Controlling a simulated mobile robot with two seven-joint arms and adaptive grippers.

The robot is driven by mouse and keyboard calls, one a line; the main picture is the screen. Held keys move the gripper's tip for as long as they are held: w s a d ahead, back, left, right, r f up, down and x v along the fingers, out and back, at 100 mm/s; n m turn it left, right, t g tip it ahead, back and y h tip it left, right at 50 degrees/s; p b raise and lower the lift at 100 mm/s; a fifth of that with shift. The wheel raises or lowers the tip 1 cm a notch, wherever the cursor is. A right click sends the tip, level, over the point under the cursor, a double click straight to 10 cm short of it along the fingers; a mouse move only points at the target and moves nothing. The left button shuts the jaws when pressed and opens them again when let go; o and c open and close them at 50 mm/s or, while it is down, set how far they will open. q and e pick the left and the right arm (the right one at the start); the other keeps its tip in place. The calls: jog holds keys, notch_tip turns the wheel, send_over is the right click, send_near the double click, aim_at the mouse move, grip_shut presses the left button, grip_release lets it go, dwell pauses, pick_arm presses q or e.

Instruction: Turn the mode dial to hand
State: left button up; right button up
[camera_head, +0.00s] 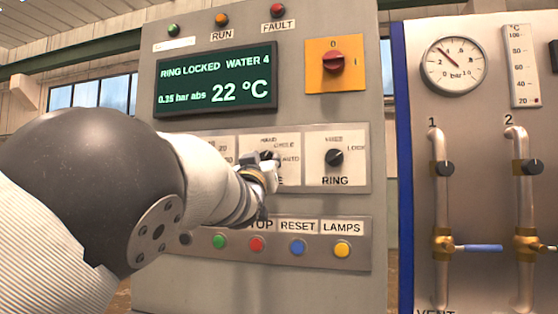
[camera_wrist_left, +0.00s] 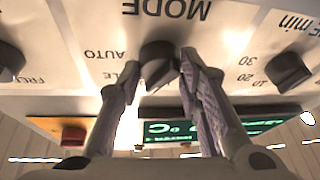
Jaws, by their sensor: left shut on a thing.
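The mode dial (camera_head: 266,155) is a black knob on the cabinet's middle plate, partly hidden by my left gripper (camera_head: 262,177) in the head view. Labels above and beside it read HAND, CYCLE and AUTO. In the left wrist view, which is upside down, the mode dial (camera_wrist_left: 160,58) sits between the two fingertips of my left gripper (camera_wrist_left: 161,72), under the word MODE. The left gripper is shut on the dial. Which label its pointer faces cannot be made out. My right gripper is not in view.
The ring dial (camera_head: 334,157) is just right of the mode dial. Below are several coloured buttons, including a red one (camera_head: 257,244). Above are a green display (camera_head: 217,79) and a red switch (camera_head: 333,63). Pipes with valves (camera_head: 443,244) stand at the right.

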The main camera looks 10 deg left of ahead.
pick_arm(q)
jog(key=shift+d+n+g+y, duration=0.1)
jog(key=shift+n+g+y, duration=0.35)
jog(key=shift+n, duration=0.9)
jog(key=shift+d+n+g+y, duration=0.15)
jog(key=shift+n+y, duration=0.55)
jog(key=shift+n, duration=0.7)
jog(key=shift+n+g+y, duration=0.4)
jog(key=shift+n+y, duration=0.15)
jog(key=shift+n, duration=0.8)
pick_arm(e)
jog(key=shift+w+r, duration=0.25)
pick_arm(q)
jog(key=o, duration=1.2)
jog(key=shift+w, duration=0.15)
jog(key=shift+c, duration=0.2)
jog(key=shift+r, duration=0.1)
